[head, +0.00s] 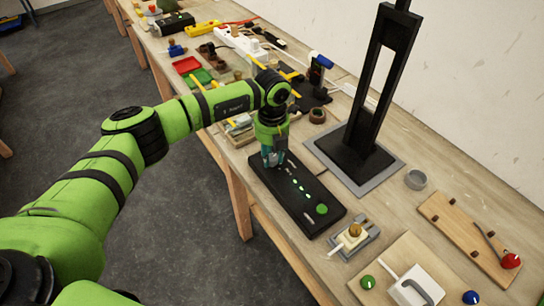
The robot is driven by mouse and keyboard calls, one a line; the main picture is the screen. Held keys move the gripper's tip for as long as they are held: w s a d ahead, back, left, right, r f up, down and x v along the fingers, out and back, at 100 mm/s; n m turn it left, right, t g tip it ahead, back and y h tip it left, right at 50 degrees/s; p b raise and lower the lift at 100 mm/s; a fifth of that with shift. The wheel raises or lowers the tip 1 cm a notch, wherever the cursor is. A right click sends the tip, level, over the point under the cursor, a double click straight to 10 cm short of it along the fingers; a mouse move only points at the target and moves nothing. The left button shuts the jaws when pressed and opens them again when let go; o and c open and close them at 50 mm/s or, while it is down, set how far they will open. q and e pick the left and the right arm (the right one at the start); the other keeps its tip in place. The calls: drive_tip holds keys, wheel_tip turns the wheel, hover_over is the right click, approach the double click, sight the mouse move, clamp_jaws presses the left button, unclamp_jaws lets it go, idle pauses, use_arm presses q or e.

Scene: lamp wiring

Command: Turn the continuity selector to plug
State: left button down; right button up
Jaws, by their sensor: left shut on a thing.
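The black continuity tester (288,209) lies on the wooden bench near the middle of the view. It has a row of lit green indicators and a green round button (321,209) near its lower right end. My left gripper (273,160) points down at the tester's far left end. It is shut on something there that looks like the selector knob. The fingers hide the knob, so its setting cannot be read. My right gripper is not in view.
A tall black stand (357,159) on a grey base rises just right of the tester. A small grey fixture (354,237), a wooden board (468,237) with a red knob and a grey ring (415,179) lie nearby. Red (186,65) and green trays sit farther back.

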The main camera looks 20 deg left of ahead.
sight(272, 157)
use_arm(q)
drive_tip(key=m+b, duration=0.8)
drive_tip(key=shift+f, duration=0.2)
drive_tip(key=m+b, duration=0.2)
drive_tip(key=m, duration=0.1)
drive_tip(key=shift+m+b, duration=0.4)
drive_tip(key=m+b, duration=0.2)
drive_tip(key=m, duration=0.2)
drive_tip(key=shift+r, duration=0.2)
drive_tip(key=shift+m, duration=0.3)
drive_tip(key=c, duration=0.9)
unclamp_jaws()
wheel_tip(272, 157, up, 12)
